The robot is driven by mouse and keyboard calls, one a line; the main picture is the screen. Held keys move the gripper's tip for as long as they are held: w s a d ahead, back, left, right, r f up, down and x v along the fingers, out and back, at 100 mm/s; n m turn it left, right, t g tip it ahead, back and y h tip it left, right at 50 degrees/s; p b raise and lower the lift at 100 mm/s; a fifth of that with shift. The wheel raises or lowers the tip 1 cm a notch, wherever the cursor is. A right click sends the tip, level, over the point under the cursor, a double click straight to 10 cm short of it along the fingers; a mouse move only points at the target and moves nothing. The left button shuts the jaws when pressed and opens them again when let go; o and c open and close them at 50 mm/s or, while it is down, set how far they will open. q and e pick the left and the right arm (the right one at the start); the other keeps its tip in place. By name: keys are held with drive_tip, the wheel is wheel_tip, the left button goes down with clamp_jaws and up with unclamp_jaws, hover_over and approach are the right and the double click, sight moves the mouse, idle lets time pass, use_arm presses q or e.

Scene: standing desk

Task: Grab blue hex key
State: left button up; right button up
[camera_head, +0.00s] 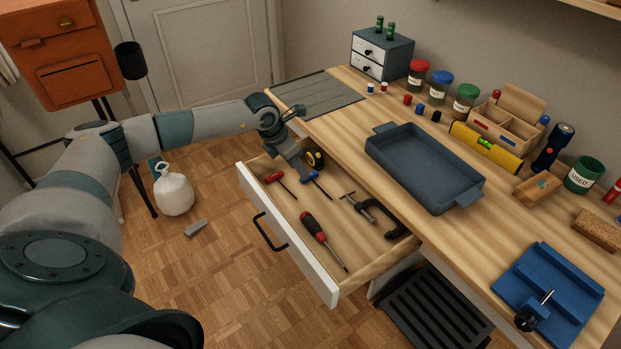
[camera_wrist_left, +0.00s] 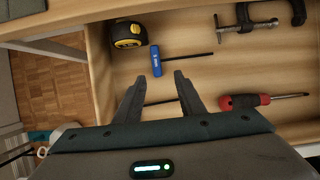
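The blue hex key (camera_head: 316,182) lies in the open drawer (camera_head: 279,229), a blue T-handle with a thin dark shaft. In the left wrist view its blue handle (camera_wrist_left: 159,62) is just beyond my left gripper's fingertips, with the shaft pointing right. My left gripper (camera_head: 300,166) reaches down into the drawer from the left, over the handle's side. In the left wrist view my left gripper (camera_wrist_left: 167,82) has its two fingers apart with nothing between them. The handle lies ahead of the gap, not visibly gripped. My right gripper is not in view.
A red hex key (camera_head: 275,177), a tape measure (camera_head: 314,157), a screwdriver (camera_head: 319,237) and a clamp (camera_head: 374,214) share the drawer. The tape measure sits close beside the blue handle. The desktop above holds a blue-grey tray (camera_head: 463,199).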

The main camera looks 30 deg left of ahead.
sight(301, 184)
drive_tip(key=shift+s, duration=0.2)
